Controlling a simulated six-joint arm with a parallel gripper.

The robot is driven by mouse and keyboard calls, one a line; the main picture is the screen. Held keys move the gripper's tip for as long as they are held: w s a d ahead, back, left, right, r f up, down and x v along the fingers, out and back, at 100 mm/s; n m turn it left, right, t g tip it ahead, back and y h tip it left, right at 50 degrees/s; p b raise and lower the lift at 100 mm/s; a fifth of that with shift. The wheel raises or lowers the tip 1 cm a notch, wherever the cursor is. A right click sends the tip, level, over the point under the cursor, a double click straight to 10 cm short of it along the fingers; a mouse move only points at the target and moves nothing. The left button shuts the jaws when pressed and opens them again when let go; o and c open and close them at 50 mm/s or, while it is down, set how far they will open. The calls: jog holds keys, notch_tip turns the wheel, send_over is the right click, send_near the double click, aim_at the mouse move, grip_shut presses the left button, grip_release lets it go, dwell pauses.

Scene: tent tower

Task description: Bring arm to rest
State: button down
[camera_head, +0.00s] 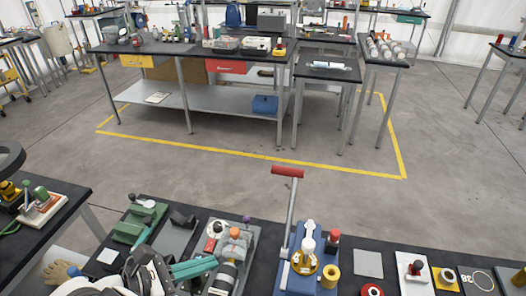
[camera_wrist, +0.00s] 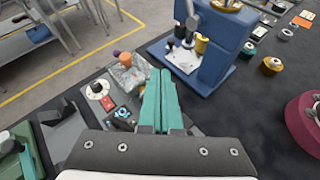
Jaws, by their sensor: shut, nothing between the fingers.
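My gripper (camera_head: 212,263) shows at the lower left of the head view, over the front bench. Its two teal fingers lie together, with nothing seen between them. In the wrist view my gripper (camera_wrist: 163,74) points up the picture from the dark grey wrist plate, with its fingers side by side and touching. The tips appear in front of a grey device (camera_wrist: 128,72) with round knobs, which also shows in the head view (camera_head: 245,246). I cannot tell the exact gap between the tips and this device.
A blue press (camera_wrist: 218,42) with a red-topped lever (camera_head: 288,172) stands right of my gripper. A green device (camera_head: 136,224) and a grey plate (camera_head: 174,238) lie left of it. A second bench (camera_head: 78,196) is at far left. Open floor (camera_head: 235,182) lies beyond the bench.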

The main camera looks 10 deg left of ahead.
jog(key=d+r+m+g, duration=0.2)
jog(key=d+m, duration=0.1)
jog(key=d, duration=0.2)
jog(key=d+r+m+g, duration=0.1)
jog(key=d+m+g, duration=0.2)
jog(key=d, duration=0.3)
jog(key=d+r+m+g, duration=0.2)
jog(key=d+m+g, duration=0.1)
jog(key=d+m, duration=0.2)
jog(key=shift+s+d+r, duration=0.15)
jog(key=shift+d+r, duration=0.2)
jog(key=shift+d, duration=0.2)
jog(key=s+d+m+g+y, duration=0.1)
jog(key=s+d+m+y, duration=0.3)
jog(key=s+m, duration=0.3)
jog(key=s+d+m+g+y, duration=0.1)
jog(key=s+d+m+y, duration=0.4)
jog(key=m, duration=0.9)
jog(key=shift+s+y, duration=0.5)
jog(key=shift+s, duration=0.35)
jog(key=c, duration=1.6)
grip_release()
